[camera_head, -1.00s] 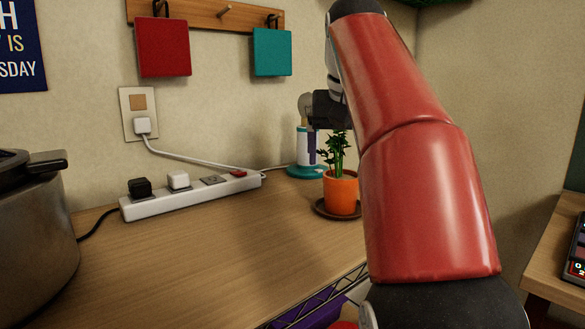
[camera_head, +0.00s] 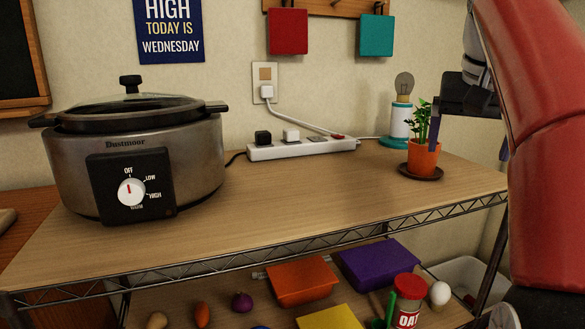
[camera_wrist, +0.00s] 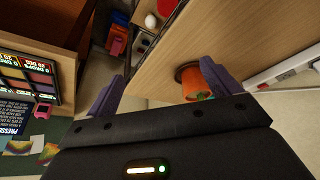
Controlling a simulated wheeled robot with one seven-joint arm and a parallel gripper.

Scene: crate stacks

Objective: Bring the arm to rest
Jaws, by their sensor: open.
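My red arm (camera_head: 545,140) stands raised at the right of the head view. My gripper (camera_head: 468,148) hangs at its end in front of the wall, with its dark fingers spread and nothing between them. In the wrist view the two purple-grey fingers of my gripper (camera_wrist: 162,75) are wide apart and empty. An orange pot (camera_head: 423,160) with a green plant stands on a dark saucer on the shelf top, overlapped by the left finger in the head view. The pot (camera_wrist: 194,84) also shows beyond the right finger in the wrist view; I cannot tell the exact gap.
A slow cooker (camera_head: 205,160) stands on the left of the wooden shelf top (camera_head: 290,200). A power strip (camera_head: 300,148) and a bulb lamp (camera_head: 399,118) are at the back. Orange (camera_head: 302,282) and purple (camera_head: 380,262) boxes sit on the lower shelf. The shelf top's middle is clear.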

